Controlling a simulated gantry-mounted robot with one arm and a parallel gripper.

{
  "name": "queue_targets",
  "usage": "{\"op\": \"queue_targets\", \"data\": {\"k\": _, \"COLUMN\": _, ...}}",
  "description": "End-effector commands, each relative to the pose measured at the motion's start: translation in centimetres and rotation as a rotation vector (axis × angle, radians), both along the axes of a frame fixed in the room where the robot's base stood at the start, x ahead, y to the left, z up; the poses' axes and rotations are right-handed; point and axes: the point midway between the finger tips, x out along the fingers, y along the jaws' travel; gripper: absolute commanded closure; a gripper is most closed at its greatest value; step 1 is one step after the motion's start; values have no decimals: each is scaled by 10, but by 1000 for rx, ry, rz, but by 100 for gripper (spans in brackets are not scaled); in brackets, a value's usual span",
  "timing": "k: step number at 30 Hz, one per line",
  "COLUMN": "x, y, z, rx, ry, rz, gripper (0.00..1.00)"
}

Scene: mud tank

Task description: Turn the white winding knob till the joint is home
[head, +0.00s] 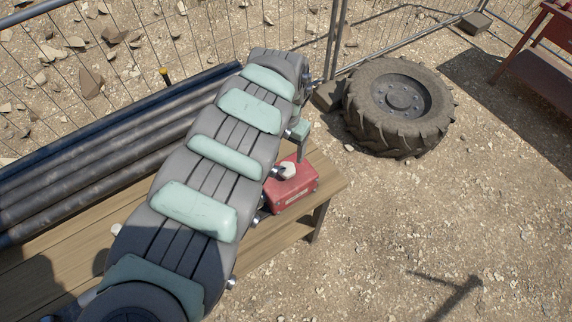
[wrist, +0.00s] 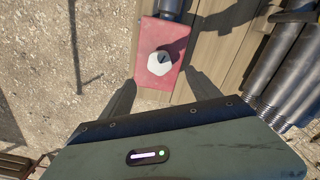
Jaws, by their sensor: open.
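A red box (head: 291,194) sits on the wooden bench, partly behind my arm in the head view. On it is the white winding knob (head: 287,169). In the wrist view the knob (wrist: 160,64) is a white, many-sided cap with a small dark mark, on the face of the red box (wrist: 150,35). My gripper (wrist: 160,82) is open and empty, its dark fingers spread left and right below the knob. They do not visibly touch it. A dark cylindrical part (wrist: 172,7) meets the box's top edge and is cut off by the frame.
Long dark pipes (head: 90,150) lie along the wooden bench (head: 280,237). A pale green fitting (head: 300,131) stands behind the box. A large tyre (head: 398,103) lies on the gravel, near a wire fence (head: 335,45). Open gravel lies right of the bench.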

Motion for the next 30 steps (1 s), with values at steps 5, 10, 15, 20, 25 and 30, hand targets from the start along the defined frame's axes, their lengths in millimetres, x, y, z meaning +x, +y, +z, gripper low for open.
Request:
{"op": "queue_targets", "data": {"k": 5, "x": -2, "y": -3, "z": -32, "rx": -4, "ry": 6, "rz": 0, "gripper": 29}}
{"op": "queue_targets", "data": {"k": 10, "x": -1, "y": -4, "z": -65, "rx": -7, "ry": 2, "rz": -2, "gripper": 29}}
{"op": "queue_targets", "data": {"k": 15, "x": 0, "y": -4, "z": -88, "rx": -6, "ry": -1, "rz": -1, "gripper": 29}}
{"op": "queue_targets", "data": {"k": 20, "x": 1, "y": -2, "z": -99, "rx": -5, "ry": -4, "rz": 0, "gripper": 29}}
{"op": "queue_targets", "data": {"k": 25, "x": 1, "y": -2, "z": -101, "rx": -4, "ry": -5, "rz": 0, "gripper": 29}}
{"op": "queue_targets", "data": {"k": 30, "x": 1, "y": -2, "z": -101, "rx": -4, "ry": -5, "rz": 0, "gripper": 31}}
